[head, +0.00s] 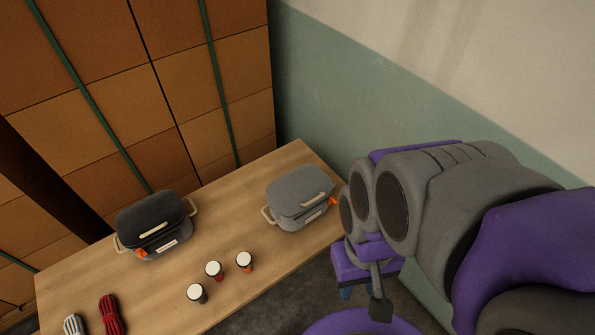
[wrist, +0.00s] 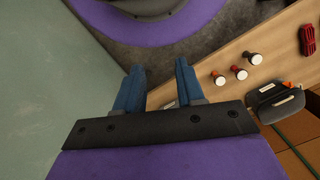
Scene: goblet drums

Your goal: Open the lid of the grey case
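The grey case (head: 297,190) sits on the right end of the wooden table in the head view. Its lid looks shut. It has a pale strap on top, beige side handles, a white front label and an orange tab (head: 333,201) at its right front. My gripper (head: 362,289) is in front of and to the right of the case, apart from it, beyond the table's edge. In the wrist view my gripper (wrist: 157,75) has its two blue fingers spread with nothing held between them. The grey case is mostly hidden there behind the gripper's dark bar.
A black case (head: 155,222) stands at the table's left back. Three small goblet drums (head: 214,270) stand near the front middle. Two rope bundles (head: 111,314) lie at the front left. Stacked brown boxes (head: 200,85) and a green-and-white wall (head: 350,110) close off the back.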

